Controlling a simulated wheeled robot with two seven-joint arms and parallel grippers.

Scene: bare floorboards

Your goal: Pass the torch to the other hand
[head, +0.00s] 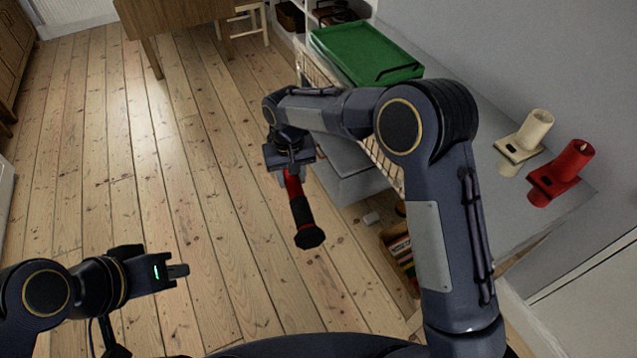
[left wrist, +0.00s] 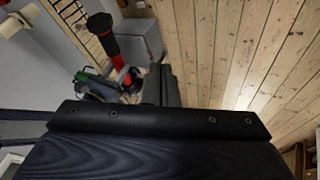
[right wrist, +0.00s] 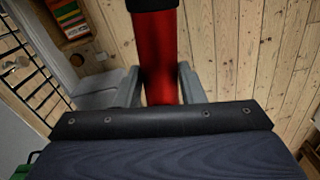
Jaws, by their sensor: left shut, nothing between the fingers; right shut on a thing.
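The torch (head: 300,212) is red and black, with a wide black head at its lower end. My right gripper (head: 289,172) is shut on its red part and holds it in the air, tilted, with the head pointing down and toward me. In the right wrist view the red body of the torch (right wrist: 155,55) stands between the two fingers. The torch (left wrist: 103,40) also shows in the left wrist view, some way off. My left gripper (head: 178,271) is shut and empty at the lower left, well apart from the torch. Its fingers (left wrist: 168,88) show together in its wrist view.
A grey counter (head: 480,215) along the right carries a green tray (head: 365,52), a cream candle (head: 537,128) and a red candle (head: 572,160) on holders. A wooden table (head: 180,18) stands at the back. The floorboards between my grippers are clear.

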